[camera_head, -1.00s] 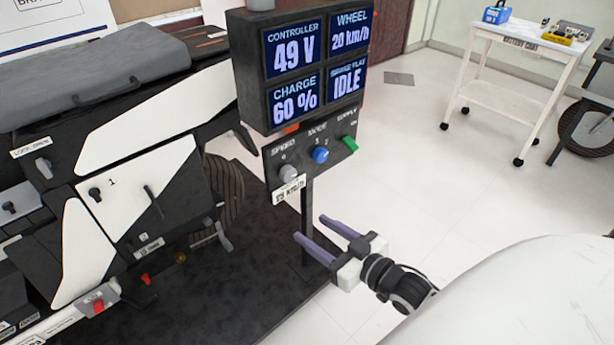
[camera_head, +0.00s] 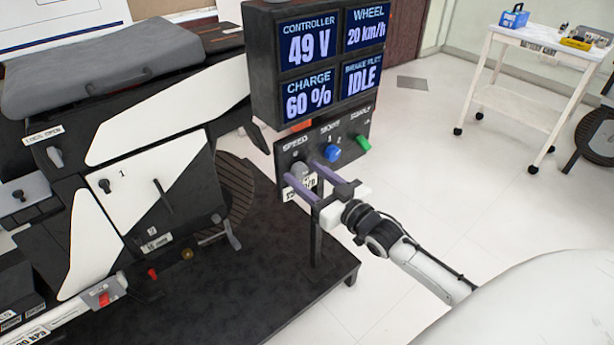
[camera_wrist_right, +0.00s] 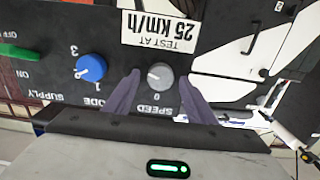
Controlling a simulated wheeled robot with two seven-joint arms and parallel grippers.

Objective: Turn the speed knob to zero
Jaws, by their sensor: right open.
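The grey speed knob (camera_head: 298,168) sits on the dark control panel (camera_head: 352,128) under the display, below the label SPEED. In the right wrist view the knob (camera_wrist_right: 160,76) shows with a pale pointer mark and a "0" printed by it. My right gripper (camera_head: 302,174) is open, its two purple fingers reaching toward the panel. In the right wrist view the fingers (camera_wrist_right: 158,92) lie on either side of the knob, with gaps; I cannot tell how far short of the panel the tips are. My left gripper is not in view.
A blue mode knob (camera_head: 333,153) and a green supply switch (camera_head: 363,142) sit to the right on the panel. The display (camera_head: 318,62) above reads wheel 20 km/h. A "TEST AT 25 km/h" label (camera_wrist_right: 160,30) is beside the speed knob. A white cart (camera_head: 540,50) stands far right.

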